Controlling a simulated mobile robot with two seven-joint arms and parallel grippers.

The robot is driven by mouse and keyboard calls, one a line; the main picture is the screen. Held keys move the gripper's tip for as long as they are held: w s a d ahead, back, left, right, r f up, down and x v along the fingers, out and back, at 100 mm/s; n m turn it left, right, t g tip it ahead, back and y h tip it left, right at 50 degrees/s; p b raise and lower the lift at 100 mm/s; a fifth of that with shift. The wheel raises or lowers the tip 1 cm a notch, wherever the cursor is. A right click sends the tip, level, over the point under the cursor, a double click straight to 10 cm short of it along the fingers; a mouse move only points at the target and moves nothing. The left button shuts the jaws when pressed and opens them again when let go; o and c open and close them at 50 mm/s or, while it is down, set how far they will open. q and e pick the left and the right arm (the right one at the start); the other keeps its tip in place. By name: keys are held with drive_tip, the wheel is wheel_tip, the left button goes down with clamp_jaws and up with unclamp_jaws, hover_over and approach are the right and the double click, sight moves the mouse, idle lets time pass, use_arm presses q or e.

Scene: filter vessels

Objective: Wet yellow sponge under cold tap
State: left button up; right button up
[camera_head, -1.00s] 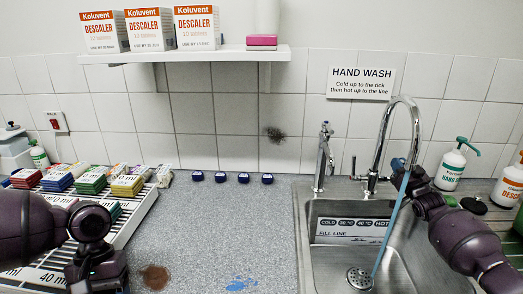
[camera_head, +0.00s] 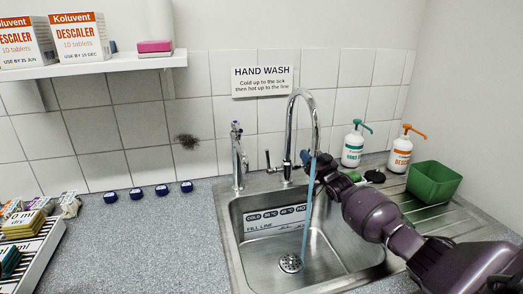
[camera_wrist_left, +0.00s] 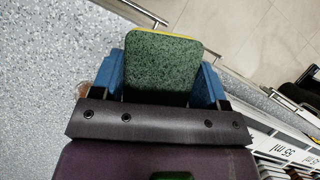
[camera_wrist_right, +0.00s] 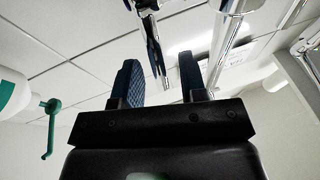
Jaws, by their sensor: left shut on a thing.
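My left gripper (camera_wrist_left: 163,82) is shut on a sponge (camera_wrist_left: 160,65) with a dark green scouring face and a thin yellow edge. It is over the speckled worktop in the left wrist view and out of the head view. A tall curved tap (camera_head: 299,105) and a smaller tap (camera_head: 238,155) stand behind the sink (camera_head: 262,262); I cannot tell which is cold. A pale blue stream (camera_head: 307,215) runs from the curved tap toward the drain. My right gripper (camera_head: 316,168) is by the curved spout; its fingers (camera_wrist_right: 158,85) are apart with nothing between them.
A hand-wash sign (camera_head: 262,81) hangs above the taps. Two pump bottles (camera_head: 352,146) (camera_head: 400,152) and a green tub (camera_head: 433,182) stand right of the sink. The worktop (camera_head: 150,245) left of the sink is mostly clear.

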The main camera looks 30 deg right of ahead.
use_arm(q)
wheel_tip(320, 180, up, 5)
drive_tip(key=p, duration=0.2)
drive_tip(key=shift+p, duration=0.3)
drive_tip(key=shift+r, duration=0.35)
use_arm(e)
drive_tip(key=v, duration=0.6)
drive_tip(key=shift+s, duration=0.2)
